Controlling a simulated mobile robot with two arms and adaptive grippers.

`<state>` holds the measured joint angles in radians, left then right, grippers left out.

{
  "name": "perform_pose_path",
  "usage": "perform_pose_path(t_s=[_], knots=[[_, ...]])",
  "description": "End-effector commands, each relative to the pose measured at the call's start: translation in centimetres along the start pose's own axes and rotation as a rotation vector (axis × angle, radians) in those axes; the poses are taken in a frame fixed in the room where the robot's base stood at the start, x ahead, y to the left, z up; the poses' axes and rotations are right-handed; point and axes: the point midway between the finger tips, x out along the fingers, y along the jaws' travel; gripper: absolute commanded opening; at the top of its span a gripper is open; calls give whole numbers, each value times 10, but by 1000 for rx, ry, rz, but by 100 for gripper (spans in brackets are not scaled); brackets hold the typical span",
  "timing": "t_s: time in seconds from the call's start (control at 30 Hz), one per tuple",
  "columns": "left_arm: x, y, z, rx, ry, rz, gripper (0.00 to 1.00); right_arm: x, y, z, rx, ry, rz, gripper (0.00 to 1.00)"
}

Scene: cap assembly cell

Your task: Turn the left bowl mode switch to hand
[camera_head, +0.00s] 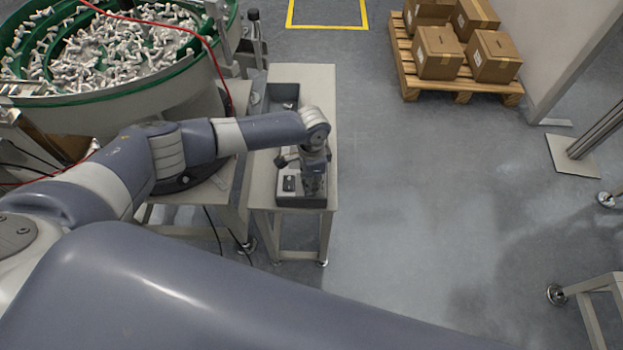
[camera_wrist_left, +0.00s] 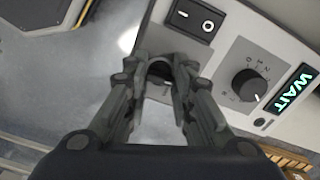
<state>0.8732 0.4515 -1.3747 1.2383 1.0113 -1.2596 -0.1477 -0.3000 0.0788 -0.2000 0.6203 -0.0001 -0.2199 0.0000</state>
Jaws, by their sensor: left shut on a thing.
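The control box (camera_head: 285,200) with a pale panel stands on a narrow bench. In the left wrist view its panel (camera_wrist_left: 226,50) shows close up. My left gripper (camera_head: 313,178) reaches down over the box. In the left wrist view the gripper (camera_wrist_left: 163,72) is shut on a dark, round switch knob (camera_wrist_left: 158,69), with one finger on each side. The fingers hide most of this knob, and I cannot read its position.
Beside the gripped knob are a black rocker switch (camera_wrist_left: 195,20), a numbered dial (camera_wrist_left: 248,86) and a lit "WAIT" display (camera_wrist_left: 291,90). A green-rimmed bowl (camera_head: 170,80) of white parts stands left of the bench (camera_head: 319,90).

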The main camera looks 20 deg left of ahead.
Motion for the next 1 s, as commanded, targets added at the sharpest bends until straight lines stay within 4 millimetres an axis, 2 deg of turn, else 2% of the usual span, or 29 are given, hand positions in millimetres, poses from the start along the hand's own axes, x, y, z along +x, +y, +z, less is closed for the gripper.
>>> perform_pose_path(t_s=[0.6, 1.0], knots=[[-1, 0, -1, 578, 3, -1, 0, -4, 0, 0, 0, 0, 0, 25], [-1, 0, -1, 846, 2, -2, 0, -3, 0, 0, 0, 0, 0, 25]])
